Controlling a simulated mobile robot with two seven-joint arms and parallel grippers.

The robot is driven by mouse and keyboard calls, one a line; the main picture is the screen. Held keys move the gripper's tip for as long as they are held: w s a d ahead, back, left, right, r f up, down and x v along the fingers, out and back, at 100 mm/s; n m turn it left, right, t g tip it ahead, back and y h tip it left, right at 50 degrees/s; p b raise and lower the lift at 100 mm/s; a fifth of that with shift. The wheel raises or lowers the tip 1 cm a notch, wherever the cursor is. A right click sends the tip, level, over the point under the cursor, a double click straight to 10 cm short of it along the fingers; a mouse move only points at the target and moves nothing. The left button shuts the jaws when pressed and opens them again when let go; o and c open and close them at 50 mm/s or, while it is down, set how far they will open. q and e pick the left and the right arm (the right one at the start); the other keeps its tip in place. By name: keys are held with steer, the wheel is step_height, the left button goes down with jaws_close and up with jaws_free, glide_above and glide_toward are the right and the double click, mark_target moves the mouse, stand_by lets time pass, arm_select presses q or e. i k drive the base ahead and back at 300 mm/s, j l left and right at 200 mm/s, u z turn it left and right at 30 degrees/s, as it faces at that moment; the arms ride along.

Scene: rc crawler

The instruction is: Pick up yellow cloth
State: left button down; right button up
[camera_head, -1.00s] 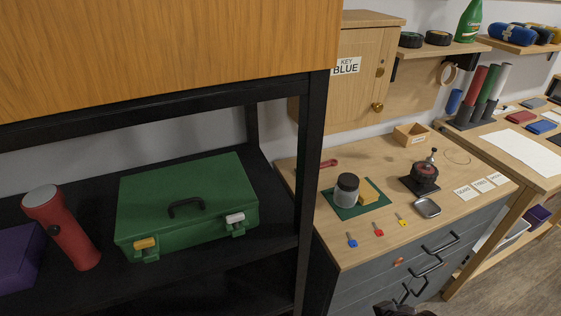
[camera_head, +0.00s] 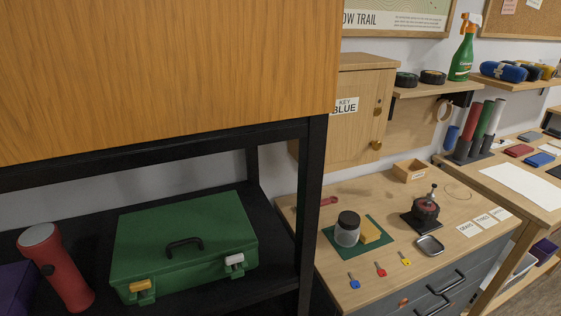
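A yellow block-like item (camera_head: 369,233), which may be the yellow cloth, lies on a small green mat (camera_head: 381,252) on the wooden workbench. It sits right beside a clear jar with a dark lid (camera_head: 347,229), which stands to its left. I cannot tell from here whether it is folded cloth or a sponge. Neither of my grippers shows in the head view.
Three keys, blue (camera_head: 353,280), red (camera_head: 380,269) and yellow (camera_head: 404,258), lie at the bench's front. A metal tray (camera_head: 429,246) and a red-black part on a stand (camera_head: 425,210) are to the right. A black shelf holding a green case (camera_head: 183,250) fills the left.

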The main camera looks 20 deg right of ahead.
mark_target(369, 233)
steer(key=z, duration=1.3)
steer(key=k, duration=0.5)
steer(key=i+l+u, duration=0.25)
steer(key=l, duration=0.55)
steer(key=l+u, duration=0.3)
steer(key=l, duration=0.5)
steer(key=i+l+u, duration=0.1)
steer(key=l+u, duration=0.15)
steer(key=l, duration=0.65)
